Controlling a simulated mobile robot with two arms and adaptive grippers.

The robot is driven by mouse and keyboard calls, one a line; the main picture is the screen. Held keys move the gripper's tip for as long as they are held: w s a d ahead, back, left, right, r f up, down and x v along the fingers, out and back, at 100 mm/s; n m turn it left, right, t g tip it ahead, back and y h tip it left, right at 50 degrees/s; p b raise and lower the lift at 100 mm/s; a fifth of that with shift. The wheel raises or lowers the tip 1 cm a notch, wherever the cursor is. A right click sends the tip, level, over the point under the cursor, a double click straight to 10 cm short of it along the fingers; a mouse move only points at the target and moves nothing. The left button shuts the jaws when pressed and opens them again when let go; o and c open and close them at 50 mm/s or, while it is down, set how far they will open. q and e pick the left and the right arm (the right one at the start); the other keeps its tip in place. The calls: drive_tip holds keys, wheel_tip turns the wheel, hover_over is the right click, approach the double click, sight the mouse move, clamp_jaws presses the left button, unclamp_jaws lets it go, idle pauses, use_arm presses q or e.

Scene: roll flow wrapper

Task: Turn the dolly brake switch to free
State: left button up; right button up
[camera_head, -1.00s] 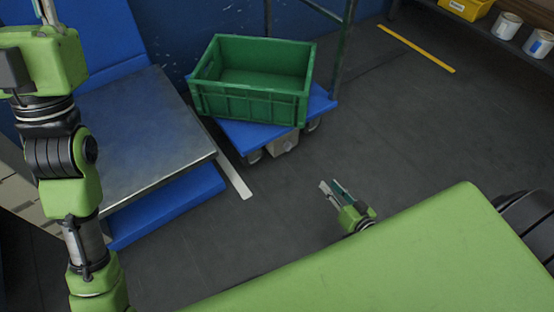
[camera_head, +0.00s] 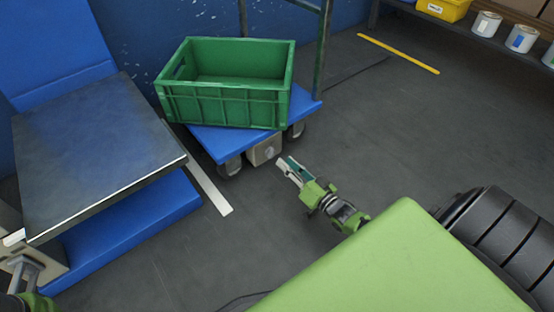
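The dolly (camera_head: 222,146) is a blue platform on casters beside the blue wall. A small beige box (camera_head: 257,155) with a round grey knob (camera_head: 269,152), seemingly the brake switch, sits under its front edge; the knob's setting is too small to read. My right gripper (camera_head: 285,165) is just right of and below the box, its fingers pointing toward it and apparently apart from it. One finger is pale, one teal; the gap between them is unclear. My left gripper (camera_head: 24,268) is partly visible at the lower left corner, with its fingers unclear.
A green crate (camera_head: 225,108) stands on the dolly. A metal-topped table (camera_head: 95,150) with a blue base is at left. Shelves with cans (camera_head: 521,38) and a yellow bin (camera_head: 443,8) are at upper right. The floor right of the dolly is clear.

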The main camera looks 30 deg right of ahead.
sight(271, 153)
drive_tip(key=w+b, duration=0.1)
drive_tip(key=w, duration=0.2)
drive_tip(key=w+b, duration=0.1)
drive_tip(key=w, duration=0.2)
drive_tip(key=shift+a, duration=0.2)
drive_tip(key=shift+s, duration=0.1)
clamp_jaws()
